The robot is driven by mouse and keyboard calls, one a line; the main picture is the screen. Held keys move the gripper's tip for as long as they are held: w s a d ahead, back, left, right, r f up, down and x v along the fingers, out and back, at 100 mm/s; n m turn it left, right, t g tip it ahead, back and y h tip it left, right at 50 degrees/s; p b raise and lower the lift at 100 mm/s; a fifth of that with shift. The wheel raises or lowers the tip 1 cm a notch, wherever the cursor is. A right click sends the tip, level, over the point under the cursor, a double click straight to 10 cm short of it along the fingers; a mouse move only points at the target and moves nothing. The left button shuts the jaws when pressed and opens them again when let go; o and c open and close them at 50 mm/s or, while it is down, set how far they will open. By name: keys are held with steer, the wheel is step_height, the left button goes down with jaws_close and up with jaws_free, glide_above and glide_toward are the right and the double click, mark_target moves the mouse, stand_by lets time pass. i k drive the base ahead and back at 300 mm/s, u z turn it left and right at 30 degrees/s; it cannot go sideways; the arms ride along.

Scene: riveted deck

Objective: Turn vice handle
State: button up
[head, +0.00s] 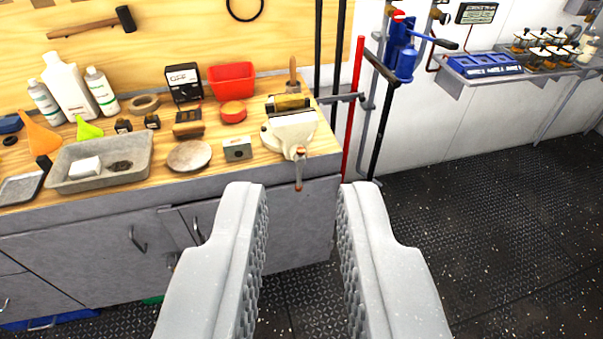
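A cream-coloured vice (287,128) is mounted at the right front corner of the wooden workbench (263,156). Its handle (299,172) hangs down at the bench's front edge, roughly vertical, with a reddish-brown end at the bottom. A brass-coloured piece (288,102) sits at the top back of the vice. My gripper (302,190) is open and empty, its two grey fingers wide apart. In the picture the handle shows between and just above the fingertips. The fingers appear nearer to the camera than the handle and do not appear to touch it.
A red bin (232,80), a grey tray (101,165) and white bottles (68,88) stand on the bench. Grey cabinets (95,258) are below. Right of the vice are a red pole (353,110) and a blue pump-like tool (401,50). The dark floor at right is clear.

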mark_target(298, 153)
steer(key=u, duration=0.75)
steer(key=i, duration=0.55)
steer(key=z, duration=0.85)
